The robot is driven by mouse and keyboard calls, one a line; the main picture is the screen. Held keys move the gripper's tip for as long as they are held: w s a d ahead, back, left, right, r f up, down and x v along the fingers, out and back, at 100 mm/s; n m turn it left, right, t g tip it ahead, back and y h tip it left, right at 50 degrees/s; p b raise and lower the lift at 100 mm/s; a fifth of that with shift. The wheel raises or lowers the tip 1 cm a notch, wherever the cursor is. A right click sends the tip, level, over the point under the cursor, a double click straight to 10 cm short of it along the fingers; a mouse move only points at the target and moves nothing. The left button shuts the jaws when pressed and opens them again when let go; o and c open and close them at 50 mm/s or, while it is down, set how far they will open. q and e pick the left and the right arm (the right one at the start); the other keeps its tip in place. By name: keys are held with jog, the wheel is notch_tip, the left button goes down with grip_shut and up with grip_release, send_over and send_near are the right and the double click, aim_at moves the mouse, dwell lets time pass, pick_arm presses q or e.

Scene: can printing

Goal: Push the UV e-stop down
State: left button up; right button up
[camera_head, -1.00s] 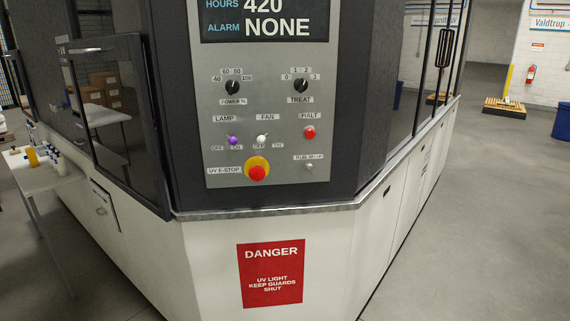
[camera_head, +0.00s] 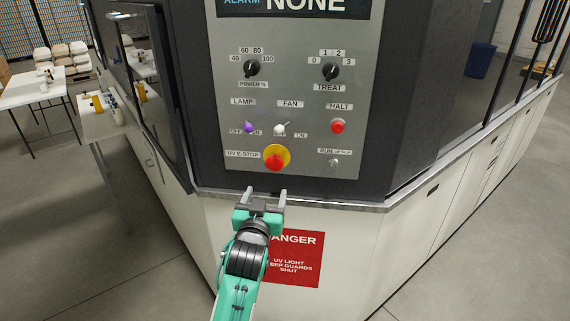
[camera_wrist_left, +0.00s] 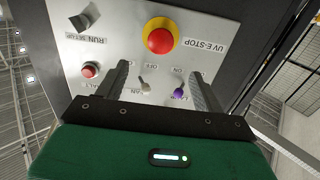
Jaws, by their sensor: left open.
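The UV e-stop (camera_head: 276,158) is a red mushroom button on a yellow round plate, low on the grey control panel (camera_head: 297,90). Its label reads UV E-STOP, to its left. It also shows in the left wrist view (camera_wrist_left: 160,39), upside down, beyond the fingers. My left gripper (camera_head: 265,194) is open and empty. In the head view it appears just below the button, in front of the cabinet ledge, not touching the button. In the left wrist view its two fingers (camera_wrist_left: 160,83) stand apart with the panel beyond them. My right gripper is not in view.
Near the button are the purple lamp switch (camera_head: 248,128), the white fan switch (camera_head: 280,129), the red halt button (camera_head: 337,126) and the run/setup switch (camera_head: 334,162). A metal ledge (camera_head: 320,204) runs below the panel. A red danger sign (camera_head: 300,265) is partly hidden by my arm.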

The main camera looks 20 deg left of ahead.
pick_arm(q)
jog(key=p, duration=0.2)
send_near(274, 166)
jog(key=w, duration=0.4)
jog(key=w+p, duration=0.1)
jog(key=w+a+p, duration=0.1)
jog(key=w, duration=0.1)
jog(key=shift+w+r, duration=0.1)
jog(key=shift+w, duration=0.25)
jog(key=shift+w+p, duration=0.35)
jog(key=shift+w, duration=0.4)
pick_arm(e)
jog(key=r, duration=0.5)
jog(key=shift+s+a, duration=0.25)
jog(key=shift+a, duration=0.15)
